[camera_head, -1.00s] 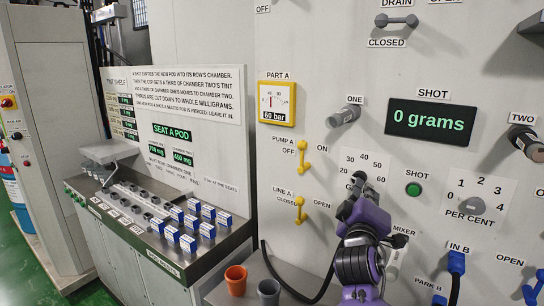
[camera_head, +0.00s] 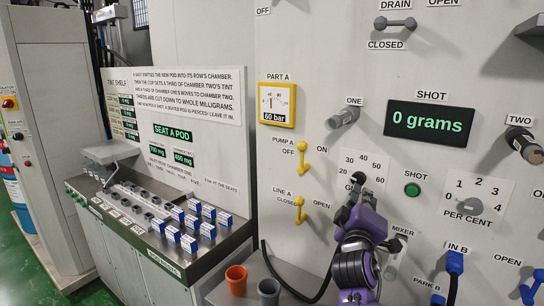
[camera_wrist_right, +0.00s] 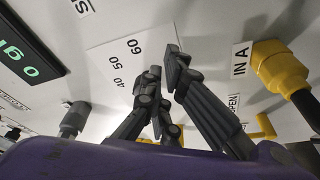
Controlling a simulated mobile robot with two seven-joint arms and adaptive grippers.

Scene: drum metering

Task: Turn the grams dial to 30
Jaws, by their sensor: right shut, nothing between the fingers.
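The grams dial's white plate (camera_head: 371,159) shows 30, 40, 50 and 60, with a label starting with G partly covered. My right gripper (camera_head: 357,180) is in front of the plate's lower part and hides the dial's knob and pointer, so its setting cannot be read. In the right wrist view the plate (camera_wrist_right: 118,62) shows 40, 50 and 60 beside the fingers (camera_wrist_right: 163,62). The fingers are shut and empty. Whether they touch the knob cannot be told. The SHOT display (camera_head: 430,122) reads 0 grams. My left gripper is not in view.
A green button (camera_head: 412,190) and the per cent dial (camera_head: 474,206) are right of my gripper. Yellow pump A (camera_head: 303,160) and line A (camera_head: 299,209) handles are left. A black hose (camera_head: 300,292) and two cups (camera_head: 236,280) are below.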

